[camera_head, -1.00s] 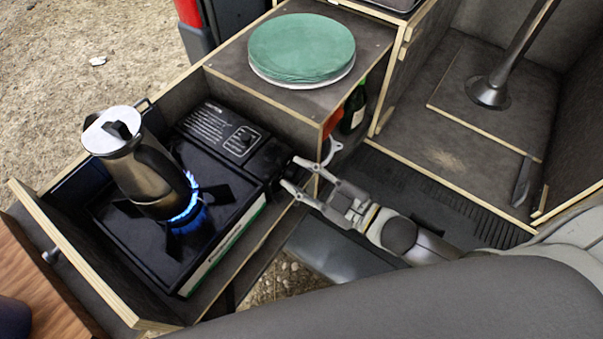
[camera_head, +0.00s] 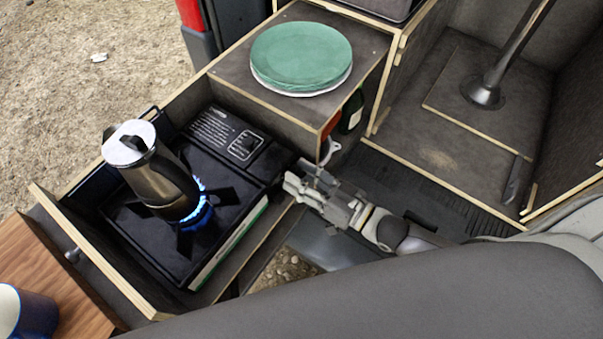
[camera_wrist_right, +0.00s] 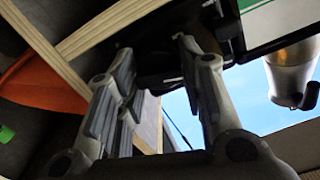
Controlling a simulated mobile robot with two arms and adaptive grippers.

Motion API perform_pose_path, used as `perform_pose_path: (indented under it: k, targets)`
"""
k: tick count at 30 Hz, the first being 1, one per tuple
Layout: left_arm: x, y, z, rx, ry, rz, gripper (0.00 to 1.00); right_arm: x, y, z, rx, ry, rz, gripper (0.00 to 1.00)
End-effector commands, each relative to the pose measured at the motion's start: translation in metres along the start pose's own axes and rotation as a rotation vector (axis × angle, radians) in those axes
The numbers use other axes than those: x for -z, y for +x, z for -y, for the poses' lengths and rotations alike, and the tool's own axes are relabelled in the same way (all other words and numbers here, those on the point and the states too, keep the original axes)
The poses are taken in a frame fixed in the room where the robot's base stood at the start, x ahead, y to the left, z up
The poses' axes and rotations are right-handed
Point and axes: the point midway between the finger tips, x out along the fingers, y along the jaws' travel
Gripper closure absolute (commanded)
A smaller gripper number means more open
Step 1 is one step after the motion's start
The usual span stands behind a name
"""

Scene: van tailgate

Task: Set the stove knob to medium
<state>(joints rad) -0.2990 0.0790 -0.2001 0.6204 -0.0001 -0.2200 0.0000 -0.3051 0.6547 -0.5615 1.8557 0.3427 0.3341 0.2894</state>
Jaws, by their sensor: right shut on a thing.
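The black camping stove (camera_head: 168,235) sits in a pulled-out wooden drawer with a blue flame (camera_head: 200,207) burning. A steel moka pot (camera_head: 160,180) stands upright over the burner. My right gripper (camera_head: 305,174) is at the stove's right end, by the control panel. It is shut on the dark stove knob (camera_wrist_right: 156,62), which sits between the fingertips in the right wrist view. In the head view the fingers hide the knob, and its setting cannot be read. My left gripper is not in view.
A wooden cabinet with green plates (camera_head: 302,55) stands behind the stove. A green bottle (camera_head: 352,110) and an orange thing (camera_wrist_right: 40,82) are inside it, close to my right gripper. A blue mug (camera_head: 32,312) stands on the wooden surface (camera_head: 62,275) at lower left.

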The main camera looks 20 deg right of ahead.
Motion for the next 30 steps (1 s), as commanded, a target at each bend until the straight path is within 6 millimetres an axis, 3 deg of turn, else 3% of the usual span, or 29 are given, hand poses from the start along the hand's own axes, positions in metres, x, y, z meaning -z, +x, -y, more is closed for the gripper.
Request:
perform_pose_path:
  k: [10,25,26,27,30]
  targets:
    - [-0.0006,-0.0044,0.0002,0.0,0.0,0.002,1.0,0.0006,0.0,-0.0002,0.0,0.127,-0.001,0.88]
    - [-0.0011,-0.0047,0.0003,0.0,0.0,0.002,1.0,0.0005,0.0001,-0.0005,0.0,0.145,-0.001,0.88]
    - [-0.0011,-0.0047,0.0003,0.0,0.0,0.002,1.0,0.0005,0.0001,-0.0005,0.0,0.145,-0.001,0.63]
    - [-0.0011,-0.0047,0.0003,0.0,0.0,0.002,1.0,0.0005,0.0001,-0.0005,0.0,0.145,-0.001,0.58]
    - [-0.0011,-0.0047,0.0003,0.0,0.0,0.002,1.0,0.0004,0.0001,-0.0005,0.0,0.145,-0.001,0.56]
